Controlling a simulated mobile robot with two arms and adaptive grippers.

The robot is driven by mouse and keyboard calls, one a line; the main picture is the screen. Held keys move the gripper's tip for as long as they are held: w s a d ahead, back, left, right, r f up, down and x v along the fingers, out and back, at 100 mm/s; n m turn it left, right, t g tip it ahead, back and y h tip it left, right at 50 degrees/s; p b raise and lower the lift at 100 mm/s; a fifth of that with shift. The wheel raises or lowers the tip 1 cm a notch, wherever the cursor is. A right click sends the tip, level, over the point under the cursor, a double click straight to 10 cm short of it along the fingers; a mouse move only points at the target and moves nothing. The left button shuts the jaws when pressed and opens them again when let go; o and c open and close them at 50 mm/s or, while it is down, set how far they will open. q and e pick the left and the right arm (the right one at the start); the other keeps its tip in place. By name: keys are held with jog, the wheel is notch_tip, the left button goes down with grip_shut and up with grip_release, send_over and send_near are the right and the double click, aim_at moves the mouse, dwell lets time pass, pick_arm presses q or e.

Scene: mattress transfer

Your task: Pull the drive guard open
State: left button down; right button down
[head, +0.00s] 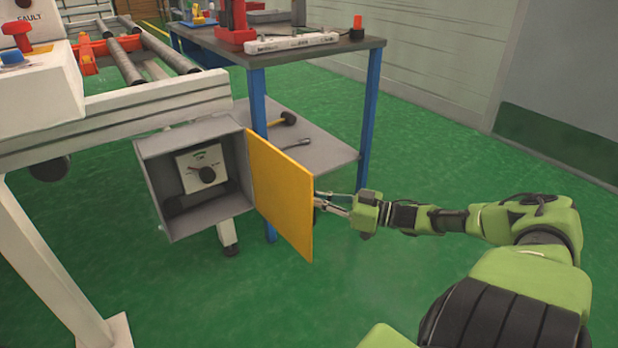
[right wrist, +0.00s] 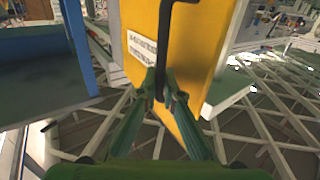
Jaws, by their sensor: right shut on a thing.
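The yellow drive guard (head: 282,190) stands swung open on the right side of a grey box (head: 160,190) under the conveyor frame. Inside the box a white plate with a dark round knob (head: 204,172) is in plain view. My right gripper (head: 322,200) is at the outer face of the guard. In the right wrist view, the guard (right wrist: 190,60) carries a dark bar handle (right wrist: 163,50) and a white label. My right gripper (right wrist: 162,88) is shut on the handle's lower part. My left gripper is not in view.
A workbench with blue legs (head: 370,115) stands close behind the guard. Its lower shelf (head: 330,150) holds a hammer (head: 284,119) and a wrench-like tool. A white frame leg (head: 50,265) stands at left. Green floor (head: 480,140) is clear to the right.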

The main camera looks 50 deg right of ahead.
jog(key=c, duration=2.5)
grip_release()
jog(key=shift+w, duration=0.15)
jog(key=shift+v, duration=6)
